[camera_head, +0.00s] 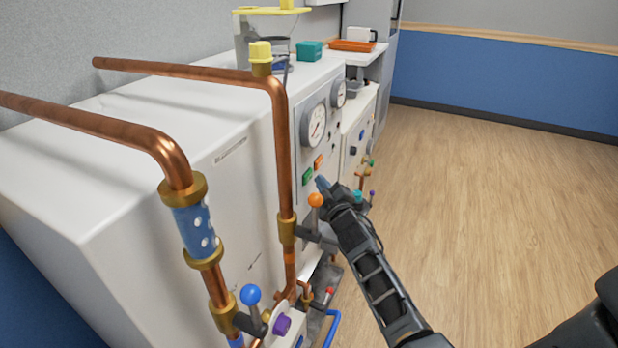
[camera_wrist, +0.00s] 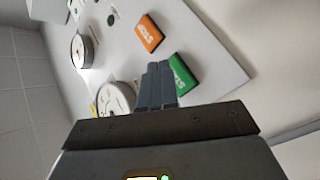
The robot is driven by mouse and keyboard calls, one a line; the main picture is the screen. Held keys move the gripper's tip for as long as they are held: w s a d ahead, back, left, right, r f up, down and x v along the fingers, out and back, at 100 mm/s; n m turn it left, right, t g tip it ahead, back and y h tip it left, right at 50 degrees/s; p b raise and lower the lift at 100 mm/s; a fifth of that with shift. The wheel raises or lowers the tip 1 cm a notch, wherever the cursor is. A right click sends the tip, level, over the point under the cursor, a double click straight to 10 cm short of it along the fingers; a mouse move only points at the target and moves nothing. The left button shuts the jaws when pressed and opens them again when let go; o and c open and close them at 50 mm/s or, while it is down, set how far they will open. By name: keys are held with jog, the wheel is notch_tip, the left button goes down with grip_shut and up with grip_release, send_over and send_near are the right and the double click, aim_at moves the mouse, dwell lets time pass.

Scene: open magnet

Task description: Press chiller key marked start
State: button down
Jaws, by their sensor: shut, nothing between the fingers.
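The chiller is a white cabinet with a front panel (camera_head: 300,105). A green key (camera_head: 307,175) sits on the panel, and the wrist view shows it close up (camera_wrist: 184,74) with white lettering that seems to read START. An orange key (camera_head: 318,161) is just beyond it; its lettering in the wrist view (camera_wrist: 149,33) looks like STOP. My gripper (camera_head: 321,183) is shut and empty in front of the panel near the green key. In the wrist view its blue-grey fingertips (camera_wrist: 159,66) overlap the green key's left edge. I cannot tell whether they touch it.
Two round gauges (camera_head: 316,124) (camera_head: 338,94) are on the panel above the keys. Copper pipes (camera_head: 279,140) run in front of the cabinet. An orange-knobbed lever (camera_head: 316,200) stands close to my gripper, and a blue-knobbed one (camera_head: 250,295) is nearer. The wooden floor (camera_head: 490,170) at right is clear.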

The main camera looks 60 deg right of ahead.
jog(key=shift+w, duration=0.15)
dwell(0.4)
jog(key=shift+w+b, duration=0.3)
jog(key=shift+b, duration=0.15)
jog(key=shift+w+a+b, duration=0.1)
jog(key=shift+w+b, duration=0.3)
jog(key=shift+b, duration=0.05)
dwell(0.8)
jog(key=shift+r, duration=0.1)
jog(key=shift+s+p, duration=0.85)
jog(key=shift+p, duration=0.15)
